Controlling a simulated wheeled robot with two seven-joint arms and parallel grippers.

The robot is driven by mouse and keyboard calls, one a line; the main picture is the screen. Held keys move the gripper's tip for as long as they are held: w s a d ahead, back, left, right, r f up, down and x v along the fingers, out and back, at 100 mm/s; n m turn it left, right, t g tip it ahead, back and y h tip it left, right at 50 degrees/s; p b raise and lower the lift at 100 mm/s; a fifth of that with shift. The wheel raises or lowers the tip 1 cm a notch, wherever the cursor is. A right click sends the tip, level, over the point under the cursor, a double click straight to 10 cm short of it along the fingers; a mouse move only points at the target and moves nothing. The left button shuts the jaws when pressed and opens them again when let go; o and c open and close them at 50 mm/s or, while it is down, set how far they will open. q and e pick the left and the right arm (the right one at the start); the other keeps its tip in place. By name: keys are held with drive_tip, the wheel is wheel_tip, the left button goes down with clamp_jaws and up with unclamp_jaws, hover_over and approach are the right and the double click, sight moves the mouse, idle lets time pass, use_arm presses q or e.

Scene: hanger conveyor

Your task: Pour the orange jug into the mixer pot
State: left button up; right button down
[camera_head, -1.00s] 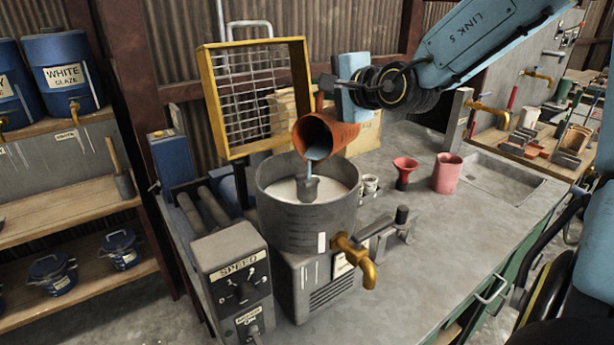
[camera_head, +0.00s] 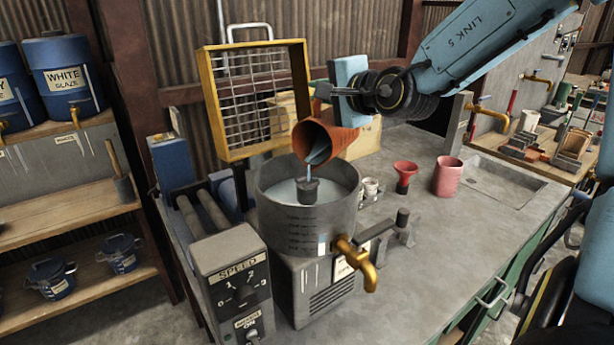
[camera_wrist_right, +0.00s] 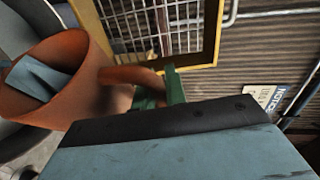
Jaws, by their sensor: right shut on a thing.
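The orange jug (camera_head: 336,142) is tilted over the mixer pot (camera_head: 306,225), mouth facing down and left. A blue-grey stream (camera_head: 311,172) runs from its mouth into the pot, beside the dark central piece. Blue-grey liquid lies in the pot below the rim. My right gripper (camera_head: 335,108) is above and behind the jug, shut on it. In the right wrist view, green fingertips (camera_wrist_right: 160,92) close at the handle of the orange jug (camera_wrist_right: 88,65), and blue-grey liquid shows inside its mouth. My left gripper is not in view.
A yellow-framed wire guard (camera_head: 205,100) stands raised behind the pot. A speed control box (camera_head: 232,270) and a brass tap (camera_head: 362,265) are at its front. A red funnel (camera_head: 405,172) and pink cup (camera_head: 447,177) stand right on the bench.

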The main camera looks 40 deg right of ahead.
drive_tip(key=shift+s+a, duration=0.1)
drive_tip(key=shift+a, duration=0.15)
drive_tip(key=shift+a+n, duration=0.15)
drive_tip(key=shift+n, duration=0.15)
drive_tip(key=d+m+p, duration=0.1)
drive_tip(key=d+r+m+p, duration=0.1)
drive_tip(key=d+p, duration=0.1)
drive_tip(key=w+d+m+g+p, duration=0.1)
drive_tip(key=p, duration=0.1)
drive_tip(key=shift+w+d+r+y, duration=0.1)
drive_tip(key=shift+d+r+y, duration=0.1)
drive_tip(key=shift+r+y, duration=0.15)
drive_tip(key=shift+d+f, duration=0.1)
drive_tip(key=shift+d, duration=0.15)
drive_tip(key=shift+w+f+m+y, duration=0.1)
drive_tip(key=shift+f+m+y, duration=0.05)
drive_tip(key=shift+m+y, duration=0.2)
